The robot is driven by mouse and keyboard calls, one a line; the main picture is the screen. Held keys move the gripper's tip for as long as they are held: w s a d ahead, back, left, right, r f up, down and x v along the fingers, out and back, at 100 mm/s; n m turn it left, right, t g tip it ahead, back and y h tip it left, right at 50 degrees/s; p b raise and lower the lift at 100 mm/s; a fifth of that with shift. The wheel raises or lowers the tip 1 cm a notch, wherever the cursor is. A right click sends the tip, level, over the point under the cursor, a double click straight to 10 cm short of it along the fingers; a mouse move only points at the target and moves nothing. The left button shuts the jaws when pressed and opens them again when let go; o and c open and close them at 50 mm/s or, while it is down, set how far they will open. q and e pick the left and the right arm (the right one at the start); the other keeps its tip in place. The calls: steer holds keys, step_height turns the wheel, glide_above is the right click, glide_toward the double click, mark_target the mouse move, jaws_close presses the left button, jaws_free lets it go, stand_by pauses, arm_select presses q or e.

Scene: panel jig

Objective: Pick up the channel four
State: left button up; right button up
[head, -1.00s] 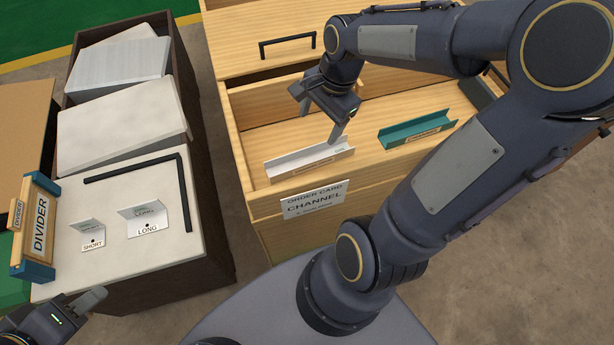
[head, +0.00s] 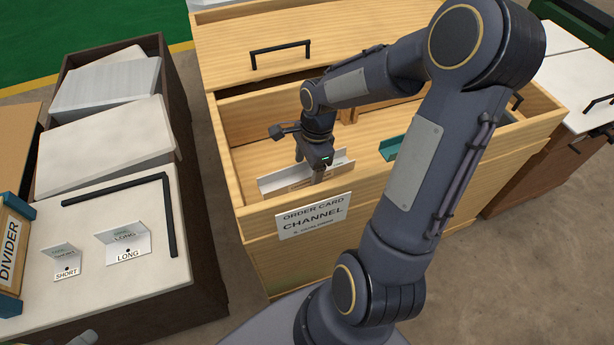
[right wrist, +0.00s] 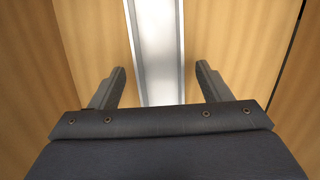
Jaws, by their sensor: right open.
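A white channel (head: 275,186) lies in the open wooden drawer (head: 245,212), just behind its front wall. In the right wrist view the white channel (right wrist: 158,50) runs lengthwise between the two fingers, with a gap on each side. My right gripper (head: 309,168) is open, pointing down over the white channel and hiding its middle; it also shows in the right wrist view (right wrist: 160,84). A teal channel (head: 391,147) lies farther right in the drawer, partly hidden by my right arm. I cannot read a number on either channel. Only a fingertip of my left gripper (head: 84,338) shows at the bottom left.
An order card (head: 313,217) reading "CHANNEL" hangs on the drawer front. At left are a pale top with SHORT (head: 67,271) and LONG (head: 128,252) signs, a DIVIDER block (head: 10,250) and stacked panels (head: 105,140).

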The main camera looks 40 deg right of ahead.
steer(key=shift+c, duration=0.3)
steer(key=shift+r, duration=0.1)
steer(key=c, duration=1.2)
